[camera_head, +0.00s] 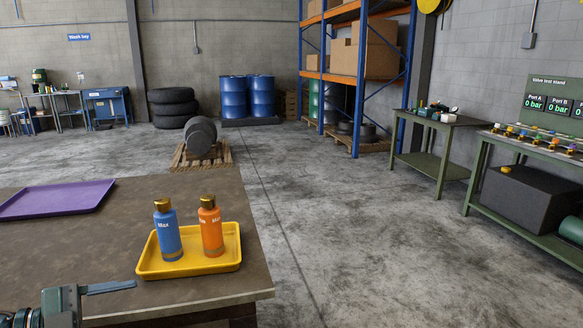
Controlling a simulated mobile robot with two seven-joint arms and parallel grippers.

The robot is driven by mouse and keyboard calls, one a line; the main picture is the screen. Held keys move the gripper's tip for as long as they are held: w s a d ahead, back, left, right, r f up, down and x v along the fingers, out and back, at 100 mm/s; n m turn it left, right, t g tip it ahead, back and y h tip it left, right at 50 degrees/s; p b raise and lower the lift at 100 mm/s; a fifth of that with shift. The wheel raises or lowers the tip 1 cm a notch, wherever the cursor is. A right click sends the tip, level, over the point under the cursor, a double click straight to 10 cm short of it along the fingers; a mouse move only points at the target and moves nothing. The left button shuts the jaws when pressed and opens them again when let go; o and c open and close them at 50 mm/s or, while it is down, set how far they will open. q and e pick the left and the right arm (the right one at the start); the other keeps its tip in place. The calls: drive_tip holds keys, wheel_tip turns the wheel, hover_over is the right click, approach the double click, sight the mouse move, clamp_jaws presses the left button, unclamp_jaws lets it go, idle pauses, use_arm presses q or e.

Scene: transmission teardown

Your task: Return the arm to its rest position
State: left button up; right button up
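My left gripper (108,287) shows at the lower left, over the near edge of the brown table (110,235). Its fingers point right and are seen edge-on, so I cannot tell whether they are open or shut. I see nothing held in it. A blue bottle (168,236) with a gold cap and an orange bottle (212,232) with a brown-gold cap stand upright in a yellow tray (190,268). The gripper is left of and nearer than the tray, apart from both bottles. My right gripper is not in view.
A purple tray (58,198) lies at the table's left. Open concrete floor (340,230) lies to the right. Green workbenches (428,165) stand along the right wall. Blue barrels (248,97), stacked tyres (173,107) and a blue-posted shelf rack (359,95) are far back.

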use_arm(q)
drive_tip(key=s+d+f+n+t+y+p, duration=0.25)
drive_tip(key=f+n+t+y, duration=0.4)
drive_tip(key=f+n, duration=0.65)
drive_tip(key=s+d+f+n+g+y, duration=0.3)
drive_tip(key=s+d+f, duration=0.6)
drive_tip(key=d, duration=0.3)
drive_tip(key=shift+s+f+n+g, duration=0.3)
drive_tip(key=shift+f+n+g, duration=0.35)
drive_tip(key=shift+g, duration=0.3)
